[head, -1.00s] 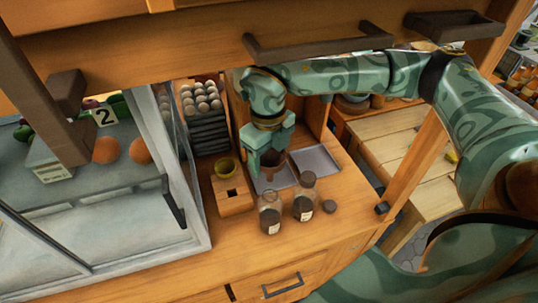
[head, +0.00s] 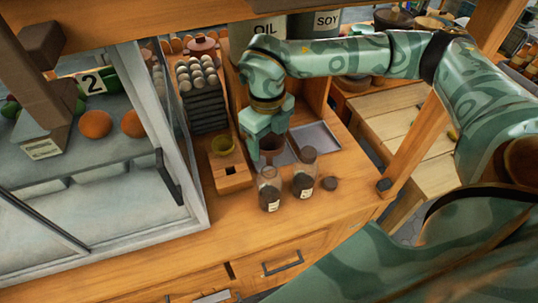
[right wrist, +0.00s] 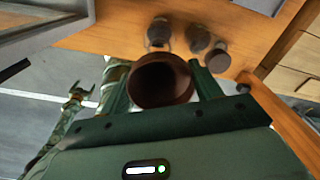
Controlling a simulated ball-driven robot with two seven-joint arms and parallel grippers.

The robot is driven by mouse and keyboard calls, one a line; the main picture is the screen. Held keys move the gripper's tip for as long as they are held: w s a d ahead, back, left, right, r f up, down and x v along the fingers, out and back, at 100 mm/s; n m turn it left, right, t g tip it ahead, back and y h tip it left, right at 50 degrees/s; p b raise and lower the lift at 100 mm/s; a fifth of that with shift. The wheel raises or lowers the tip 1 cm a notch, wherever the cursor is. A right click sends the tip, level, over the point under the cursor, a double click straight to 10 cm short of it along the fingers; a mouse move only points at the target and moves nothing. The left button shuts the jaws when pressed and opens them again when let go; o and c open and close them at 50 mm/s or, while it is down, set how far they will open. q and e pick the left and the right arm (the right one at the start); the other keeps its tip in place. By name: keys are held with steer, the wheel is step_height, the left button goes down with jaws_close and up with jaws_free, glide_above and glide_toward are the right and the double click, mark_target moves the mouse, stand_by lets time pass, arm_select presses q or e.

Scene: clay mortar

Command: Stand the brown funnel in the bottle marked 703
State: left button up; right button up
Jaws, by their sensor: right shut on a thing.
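My right gripper (head: 268,132) is shut on the brown funnel (head: 271,146) and holds it above the counter, behind the two bottles. In the right wrist view the funnel (right wrist: 163,80) shows its round mouth between the fingers. A dark-filled glass bottle (head: 269,190) stands front left and a similar bottle (head: 303,174) stands to its right. Both carry white labels, but I cannot read the numbers. The funnel is apart from both bottles. What looks like my left gripper (right wrist: 76,96) shows small at the left of the right wrist view; its jaw state is unclear.
A grey tray (head: 316,138) lies behind. A glass case (head: 100,200) bounds the left; the front counter is clear.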

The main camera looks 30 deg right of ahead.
steer(key=shift+f, duration=0.2)
stand_by(0.7)
steer(key=shift+f, duration=0.1)
steer(key=shift+f+b, duration=0.5)
steer(key=shift+f, duration=0.4)
steer(key=shift+f, duration=0.2)
steer(key=shift+f, duration=0.4)
stand_by(0.3)
steer(key=o, duration=1.1)
steer(key=shift+c, duration=0.2)
